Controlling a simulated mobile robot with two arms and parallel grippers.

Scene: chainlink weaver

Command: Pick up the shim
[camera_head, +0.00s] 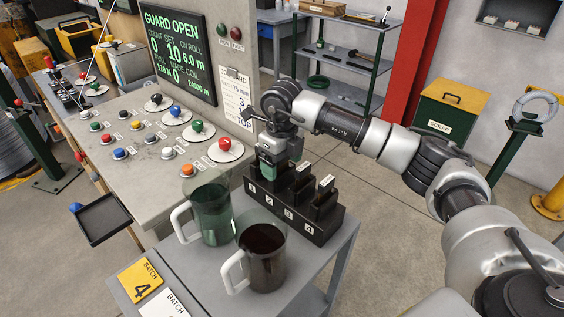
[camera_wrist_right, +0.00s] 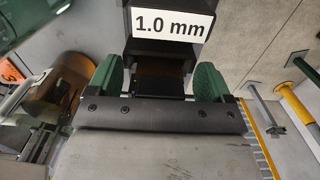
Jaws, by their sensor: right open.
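A black shim rack (camera_head: 318,228) with numbered slots stands on a grey cart. Dark shims with white labels sit upright in it, one of them (camera_head: 326,192) near its right end. My right gripper (camera_head: 277,163) is over the left end of the rack, near slot 1, with its green fingers pointing down. In the right wrist view the open fingers (camera_wrist_right: 158,82) stand on either side of a dark block (camera_wrist_right: 160,84). A "1.0 mm" label (camera_wrist_right: 173,24) shows just beyond them. The fingers hide part of the rack's left end in the head view. My left gripper is not in view.
Two jugs, one greenish (camera_head: 211,212) and one dark (camera_head: 262,262), stand close to the rack on the cart (camera_head: 207,272). Batch cards (camera_head: 141,280) lie at its near left corner. A control console (camera_head: 140,130) with coloured knobs stands behind left.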

